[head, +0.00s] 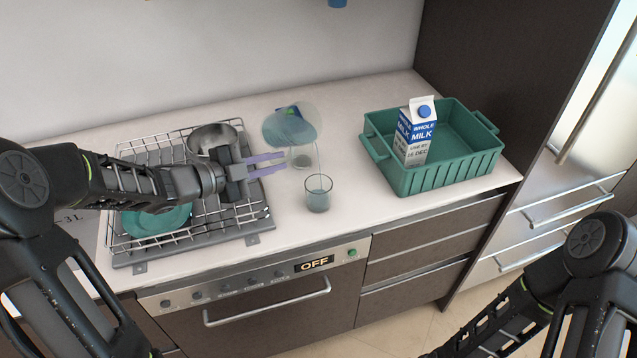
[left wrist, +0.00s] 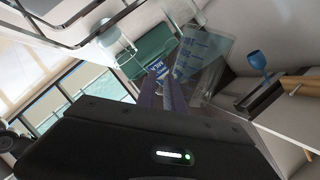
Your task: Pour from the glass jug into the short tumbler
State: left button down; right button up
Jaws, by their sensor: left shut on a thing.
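The clear glass jug (head: 290,125), holding bluish liquid, is up over the counter and tilted. My left gripper (head: 284,163) is shut on it; the exact grip is hard to see through the glass. The short tumbler (head: 319,194) stands upright on the counter, below and right of the jug, with bluish content. A thin pale line runs from the jug's right edge down to the tumbler. In the left wrist view the jug (left wrist: 208,62) shows beyond the fingers. My right arm is at the lower right; its gripper is out of frame.
A wire dish rack (head: 130,245) with a teal plate (head: 157,220) and a metal pot (head: 212,137) is at left. A green crate (head: 450,175) with a milk carton (head: 416,132) is at right. The counter's front edge is close.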

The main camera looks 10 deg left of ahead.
pick_arm(q)
jog(key=shift+f+m+b, duration=0.25)
jog(key=shift+m+b, duration=0.05)
jog(key=shift+b, duration=0.45)
dwell(0.4)
